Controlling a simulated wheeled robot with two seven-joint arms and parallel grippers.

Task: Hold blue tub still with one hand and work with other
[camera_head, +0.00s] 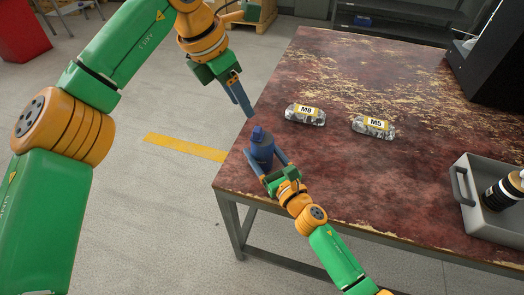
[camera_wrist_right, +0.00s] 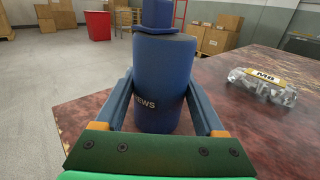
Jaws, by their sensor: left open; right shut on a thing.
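The blue tub (camera_head: 261,147) stands upright near the left corner of the table, with a narrower blue cap (camera_head: 257,132) on top. My right gripper (camera_head: 265,163) is shut on the tub, one finger on each side. My left gripper (camera_head: 246,108) is open and empty, with its fingers pointing down, above and slightly left of the cap and apart from it.
Clear packs labelled M8 (camera_head: 305,115) and M5 (camera_head: 374,126) lie on the worn red table (camera_head: 330,190) to the right of the tub. A grey bin (camera_head: 461,187) at the right holds a dark, banded container (camera_head: 503,192). A black machine (camera_head: 490,65) stands at the back right.

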